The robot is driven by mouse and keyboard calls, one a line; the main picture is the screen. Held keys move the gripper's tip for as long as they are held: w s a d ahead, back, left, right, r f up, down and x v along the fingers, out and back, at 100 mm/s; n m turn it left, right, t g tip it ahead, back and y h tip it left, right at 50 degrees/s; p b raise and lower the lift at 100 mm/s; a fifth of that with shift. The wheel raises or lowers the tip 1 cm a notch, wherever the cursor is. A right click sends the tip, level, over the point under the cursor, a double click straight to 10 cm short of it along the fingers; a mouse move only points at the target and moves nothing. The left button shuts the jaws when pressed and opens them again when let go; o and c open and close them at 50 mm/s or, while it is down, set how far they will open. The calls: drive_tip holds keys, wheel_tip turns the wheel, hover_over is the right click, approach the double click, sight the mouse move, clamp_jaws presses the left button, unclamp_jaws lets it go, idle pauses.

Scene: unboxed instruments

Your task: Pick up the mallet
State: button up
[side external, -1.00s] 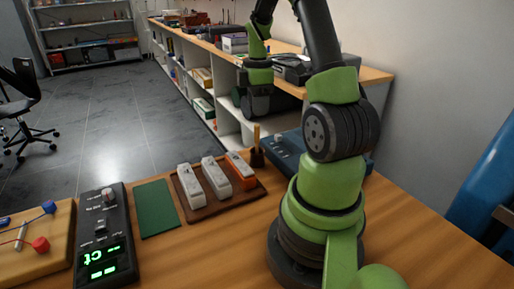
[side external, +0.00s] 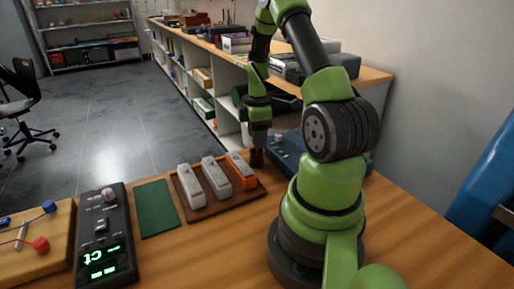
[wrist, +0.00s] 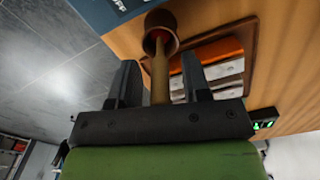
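The mallet stands upright in a small brown cup (side external: 257,159) at the table's far edge. Its wooden handle (wrist: 160,78) points up toward the camera in the wrist view, and a bit of red shows inside the cup (wrist: 160,35). My gripper (wrist: 160,70) is open, with one dark finger on each side of the handle and visible gaps between. In the side view my gripper (side external: 258,148) is right above the cup and hides the handle. Most of the mallet's head is hidden in the cup.
A brown tray (side external: 224,205) with two light bars and an orange-and-white one lies left of the cup. A blue box (side external: 287,152) stands close on the right. A green mat (side external: 157,208) and a black device with a lit display (side external: 103,235) lie farther left.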

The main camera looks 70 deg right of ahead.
clamp_jaws()
wheel_tip(320, 180, up, 10)
drive_tip(key=shift+r, duration=0.1)
drive_tip(key=c, duration=0.5)
unclamp_jaws()
clamp_jaws()
drive_tip(key=w+a+r, duration=0.1)
drive_tip(key=w+a, duration=0.5)
drive_tip(key=a, duration=0.6)
drive_tip(key=shift+w+a+r, duration=0.2)
drive_tip(key=shift+w+a, duration=0.05)
drive_tip(key=shift+w, duration=0.05)
